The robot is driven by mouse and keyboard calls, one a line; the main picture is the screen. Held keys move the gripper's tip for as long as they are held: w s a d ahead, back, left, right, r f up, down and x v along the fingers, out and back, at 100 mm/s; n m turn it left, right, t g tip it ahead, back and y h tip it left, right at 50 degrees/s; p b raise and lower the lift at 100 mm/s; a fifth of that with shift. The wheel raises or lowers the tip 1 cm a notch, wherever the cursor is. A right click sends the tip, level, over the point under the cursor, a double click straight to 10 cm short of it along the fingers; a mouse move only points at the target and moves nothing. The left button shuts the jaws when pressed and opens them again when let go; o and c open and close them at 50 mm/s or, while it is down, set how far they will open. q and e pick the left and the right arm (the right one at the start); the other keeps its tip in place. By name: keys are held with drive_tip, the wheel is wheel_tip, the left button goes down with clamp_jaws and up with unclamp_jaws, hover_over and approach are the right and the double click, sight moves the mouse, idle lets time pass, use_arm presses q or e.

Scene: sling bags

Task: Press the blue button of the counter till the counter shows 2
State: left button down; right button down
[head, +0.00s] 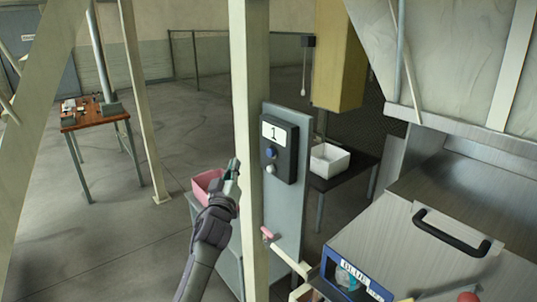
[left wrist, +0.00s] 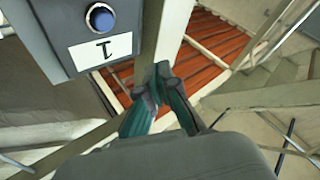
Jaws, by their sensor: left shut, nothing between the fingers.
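The counter (head: 279,148) is a dark box on a grey upright panel in the head view. Its white display (head: 274,133) reads 1. The blue button (head: 271,153) sits below the display, with a pale button (head: 271,169) under it. In the left wrist view the blue button (left wrist: 100,17) and the display (left wrist: 104,50) appear upside down at upper left. My left gripper (head: 235,165) is shut and empty, left of the counter and apart from the button. It also shows in the left wrist view (left wrist: 161,72). My right gripper is not in view.
A pale post (head: 250,80) stands just left of the counter, close to my left gripper. A pink bin (head: 205,185) is behind the gripper. A white bin (head: 329,160) sits on a dark table to the right. A metal machine with a black handle (head: 450,235) fills the lower right.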

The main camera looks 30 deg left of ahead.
sight(271, 153)
use_arm(q)
drive_tip(key=w+d+b, duration=0.3)
drive_tip(key=w+b, duration=0.1)
drive_tip(key=w, duration=0.4)
drive_tip(key=shift+d+b, duration=0.2)
drive_tip(key=shift+b, duration=0.1)
drive_tip(key=shift+w, duration=0.1)
idle(1.1)
drive_tip(key=shift+w+d+b, duration=0.2)
drive_tip(key=shift+w+b, duration=0.15)
drive_tip(key=shift+w+d+b, duration=0.15)
drive_tip(key=shift+w+b, duration=0.25)
drive_tip(key=shift+b, duration=0.1)
idle(0.6)
drive_tip(key=shift+s, duration=0.1)
idle(0.3)
drive_tip(key=shift+s+a+p, duration=0.35)
drive_tip(key=shift+s+p, duration=0.25)
drive_tip(key=shift+s, duration=0.15)
